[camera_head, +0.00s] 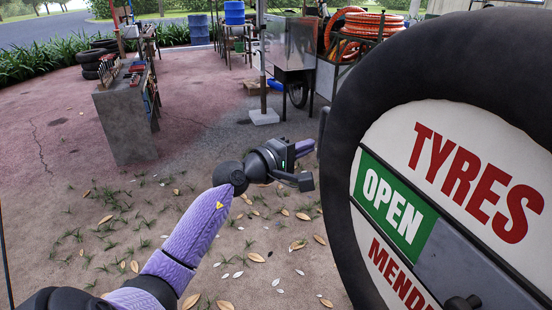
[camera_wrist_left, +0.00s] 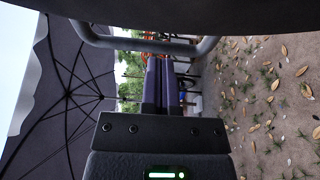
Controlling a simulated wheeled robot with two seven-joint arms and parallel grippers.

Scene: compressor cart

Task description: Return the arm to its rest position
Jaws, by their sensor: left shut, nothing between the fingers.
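My left arm, with purple links, comes in from the bottom left of the head view and reaches toward the middle. My left gripper (camera_head: 306,148) is shut and empty, held above the ground just left of the big tyre sign. In the left wrist view its two purple fingers (camera_wrist_left: 161,75) lie together with nothing between them. A grey bar (camera_wrist_left: 145,43) crosses beyond or around the fingertips there; I cannot tell whether they touch it. My right gripper is in neither view.
The black tyre sign (camera_head: 377,107), with a green OPEN panel (camera_head: 394,207), fills the right side close by. A grey workbench (camera_head: 125,122) with tools stands at the back left. A cart with orange hoses (camera_head: 362,27) stands behind. Leaf-strewn ground between is clear.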

